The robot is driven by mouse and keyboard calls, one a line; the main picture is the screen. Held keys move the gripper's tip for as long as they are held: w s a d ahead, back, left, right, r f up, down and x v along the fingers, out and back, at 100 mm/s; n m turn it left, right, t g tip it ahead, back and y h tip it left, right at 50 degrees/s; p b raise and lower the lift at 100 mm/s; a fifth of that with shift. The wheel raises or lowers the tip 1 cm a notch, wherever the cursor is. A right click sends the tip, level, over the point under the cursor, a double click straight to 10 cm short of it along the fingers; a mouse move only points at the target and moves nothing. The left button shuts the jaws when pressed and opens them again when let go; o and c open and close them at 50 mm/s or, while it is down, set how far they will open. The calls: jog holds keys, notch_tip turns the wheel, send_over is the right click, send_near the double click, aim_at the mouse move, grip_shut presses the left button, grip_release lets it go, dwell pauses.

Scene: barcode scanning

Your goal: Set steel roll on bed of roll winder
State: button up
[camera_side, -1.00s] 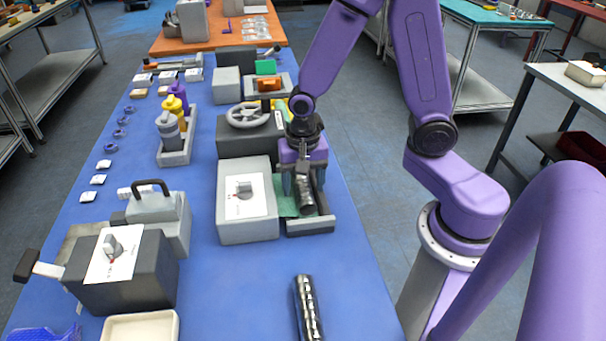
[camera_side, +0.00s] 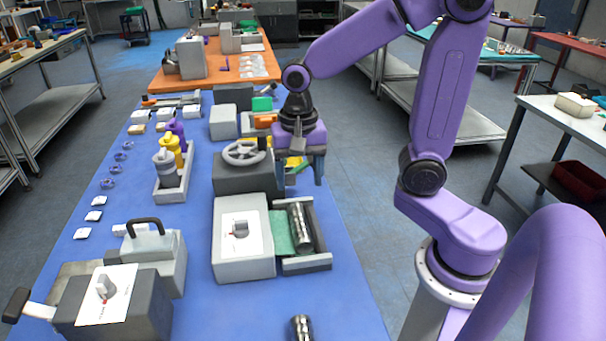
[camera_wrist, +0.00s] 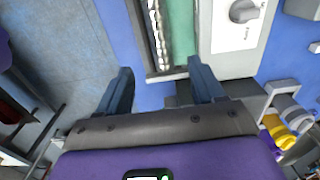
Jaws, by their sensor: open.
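A shiny steel roll (camera_side: 300,228) lies lengthwise in the bed of the roll winder (camera_side: 243,262), beside a green strip (camera_side: 280,232). In the wrist view the roll (camera_wrist: 158,30) lies between the winder's side wall and the green sheet (camera_wrist: 181,30). My gripper (camera_side: 301,180) is above and behind the bed, apart from the roll. Its two fingers (camera_wrist: 160,75) are spread with nothing between them. A second steel roll (camera_side: 302,328) is at the bottom edge of the side view, partly cut off.
A grey machine with a handwheel (camera_side: 245,152) stands just behind the winder, close to my gripper. A bottle rack (camera_side: 172,185) and a lever machine (camera_side: 110,300) are to the left. Blue table (camera_side: 225,315) is clear in front of the winder.

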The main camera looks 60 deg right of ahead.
jog(key=s+n, duration=1.6)
jog(key=n, duration=0.5)
jog(key=shift+s+a+f+n, duration=0.3)
jog(key=shift+a+f, duration=0.05)
jog(key=shift+f, duration=0.1)
